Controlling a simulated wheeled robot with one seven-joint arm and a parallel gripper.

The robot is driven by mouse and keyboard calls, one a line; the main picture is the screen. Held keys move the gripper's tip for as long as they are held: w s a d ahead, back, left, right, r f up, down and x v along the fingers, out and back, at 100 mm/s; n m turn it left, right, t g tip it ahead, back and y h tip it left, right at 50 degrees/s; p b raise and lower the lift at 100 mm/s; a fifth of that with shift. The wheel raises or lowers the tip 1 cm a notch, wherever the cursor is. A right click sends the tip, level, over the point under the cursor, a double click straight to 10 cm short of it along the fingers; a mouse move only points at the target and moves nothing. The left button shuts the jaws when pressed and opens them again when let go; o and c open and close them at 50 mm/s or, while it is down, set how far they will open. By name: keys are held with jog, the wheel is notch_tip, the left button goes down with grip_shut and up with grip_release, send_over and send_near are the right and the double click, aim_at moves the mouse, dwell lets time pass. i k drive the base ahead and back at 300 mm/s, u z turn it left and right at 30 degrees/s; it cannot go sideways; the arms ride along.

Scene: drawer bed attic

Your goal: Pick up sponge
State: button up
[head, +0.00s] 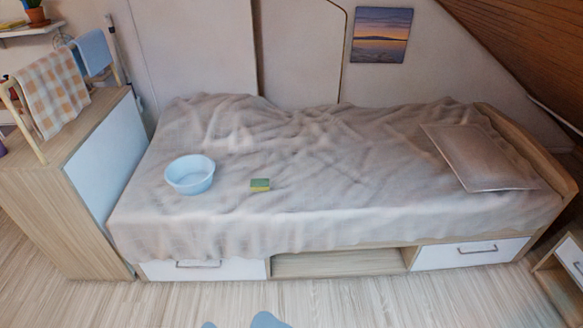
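A small sponge (260,185), green on top with a yellow side, lies on the rumpled beige blanket (330,215) of the bed, toward its front edge. A light blue bowl (190,174) sits to the left of the sponge, apart from it. My gripper is not in this view.
A wooden cabinet (60,205) with a towel rack stands against the bed's left end. A pillow (482,158) lies at the right end. The bed's front has drawers (470,252) and an open niche (338,263). The floor (380,300) in front is mostly clear.

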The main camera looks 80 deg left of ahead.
aim_at(256, 185)
jog(key=u, duration=3.25)
jog(key=i, duration=2.05)
jog(key=z, duration=0.1)
